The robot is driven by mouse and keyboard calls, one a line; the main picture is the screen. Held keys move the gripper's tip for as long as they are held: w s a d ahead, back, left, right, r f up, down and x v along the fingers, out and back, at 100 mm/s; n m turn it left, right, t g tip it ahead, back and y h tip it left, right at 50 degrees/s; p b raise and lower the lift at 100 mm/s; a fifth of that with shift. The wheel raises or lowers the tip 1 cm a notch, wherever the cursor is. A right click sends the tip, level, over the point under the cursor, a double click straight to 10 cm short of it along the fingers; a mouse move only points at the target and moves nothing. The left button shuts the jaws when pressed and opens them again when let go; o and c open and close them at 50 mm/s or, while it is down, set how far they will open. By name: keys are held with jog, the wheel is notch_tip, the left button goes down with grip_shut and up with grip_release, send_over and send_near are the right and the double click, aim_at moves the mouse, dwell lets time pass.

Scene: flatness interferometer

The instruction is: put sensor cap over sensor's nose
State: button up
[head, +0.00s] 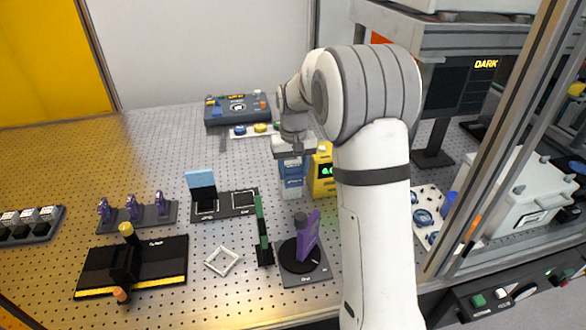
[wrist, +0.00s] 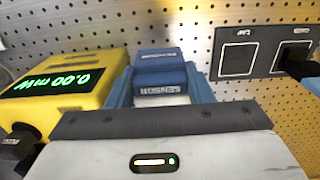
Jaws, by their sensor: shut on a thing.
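My gripper (head: 292,160) points down beside the yellow meter (head: 324,172). The sensor's nose is not clearly visible. The meter in the wrist view (wrist: 62,84) reads 0.00 mW and stands just left of the fingers.
A black two-window plate (head: 236,205) lies on the perforated table, with a light-blue plate (head: 202,187) upright on it. A purple piece (head: 308,237) stands on a dark round mount in front. A white frame (head: 222,261) lies flat. A control box (head: 237,110) stands behind.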

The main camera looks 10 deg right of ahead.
jog(key=shift+f, duration=0.3)
jog(key=o, duration=0.9)
jog(key=shift+r, duration=0.2)
jog(key=shift+r+p, duration=2.25)
jog(key=shift+r, duration=1.1)
